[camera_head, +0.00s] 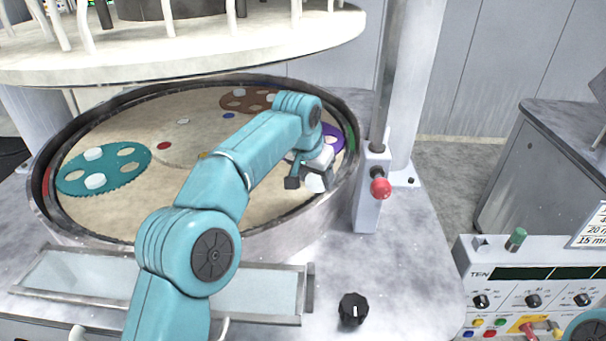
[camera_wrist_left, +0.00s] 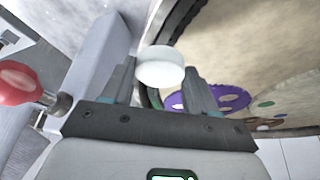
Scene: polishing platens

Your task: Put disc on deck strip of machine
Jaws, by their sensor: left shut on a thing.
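My left gripper (camera_head: 304,183) is shut on a white disc (camera_head: 316,184). It is over the right inner part of the round platen, near its rim, partly hidden by my own arm in the head view. In the left wrist view the disc (camera_wrist_left: 161,66) sits between the two fingertips of the left gripper (camera_wrist_left: 162,80). The machine's grey deck (camera_head: 405,255) lies to the right and front of the platen, outside its rim. A framed strip (camera_head: 265,291) runs along the deck's front, partly covered by my arm. My right gripper is not in view.
The platen (camera_head: 235,200) bears a teal carrier (camera_head: 75,183) with white discs, a brown carrier (camera_head: 237,104) and a purple carrier (camera_head: 332,141). A post with a red knob (camera_head: 381,188) stands right of the rim. A black knob (camera_head: 354,308) stands on the front deck.

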